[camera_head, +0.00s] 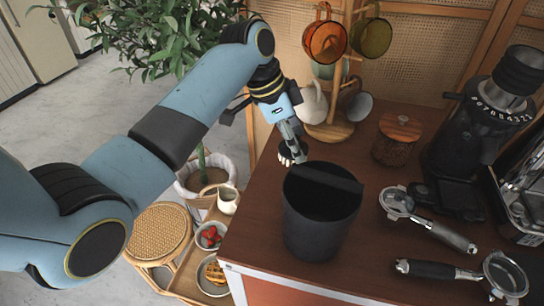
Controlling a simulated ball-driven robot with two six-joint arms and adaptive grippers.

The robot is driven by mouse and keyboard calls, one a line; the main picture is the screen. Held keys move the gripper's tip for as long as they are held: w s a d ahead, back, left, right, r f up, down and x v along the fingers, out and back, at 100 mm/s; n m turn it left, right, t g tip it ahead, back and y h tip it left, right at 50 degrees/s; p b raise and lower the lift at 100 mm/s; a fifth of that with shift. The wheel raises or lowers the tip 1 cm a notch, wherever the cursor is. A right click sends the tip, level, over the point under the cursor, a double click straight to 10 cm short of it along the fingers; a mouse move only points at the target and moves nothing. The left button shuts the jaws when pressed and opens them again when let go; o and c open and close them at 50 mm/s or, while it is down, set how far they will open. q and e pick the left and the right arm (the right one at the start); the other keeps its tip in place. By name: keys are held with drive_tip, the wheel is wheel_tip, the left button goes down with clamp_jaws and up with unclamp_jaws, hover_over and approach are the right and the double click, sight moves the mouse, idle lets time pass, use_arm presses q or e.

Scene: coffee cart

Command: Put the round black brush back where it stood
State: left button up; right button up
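My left gripper (291,146) reaches down from the upper left, at the left edge of the brown counter and just behind the black bin. At its fingertips is a small dark thing with pale edges (287,157), which may be the round black brush. It is too small, and too covered by the fingers, to tell whether they are closed on it or whether it touches the counter. No other round black brush is plain to see. My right gripper is not in view.
The open black bin (317,235) stands close in front of my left gripper. Behind are a wooden mug stand (331,130) and a lidded jar (395,142). Two portafilters (428,228) and a black grinder (478,130) are to the right. The counter between bin and jar is clear.

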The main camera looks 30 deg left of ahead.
use_arm(q)
drive_tip(key=a, duration=0.1)
drive_tip(key=s+a+f, duration=0.1)
drive_tip(key=a+f, duration=0.1)
drive_tip(key=shift+s+a+f, duration=0.1)
drive_tip(key=shift+s+a, duration=0.1)
drive_tip(key=shift+s, duration=0.1)
wheel_tip(320, 180, down, 4)
drive_tip(key=shift+f+p, duration=0.1)
drive_tip(key=shift+p, duration=0.4)
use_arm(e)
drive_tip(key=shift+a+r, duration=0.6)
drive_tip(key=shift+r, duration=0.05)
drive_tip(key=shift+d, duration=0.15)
use_arm(q)
drive_tip(key=o, duration=1.1)
drive_tip(key=shift+f, duration=0.1)
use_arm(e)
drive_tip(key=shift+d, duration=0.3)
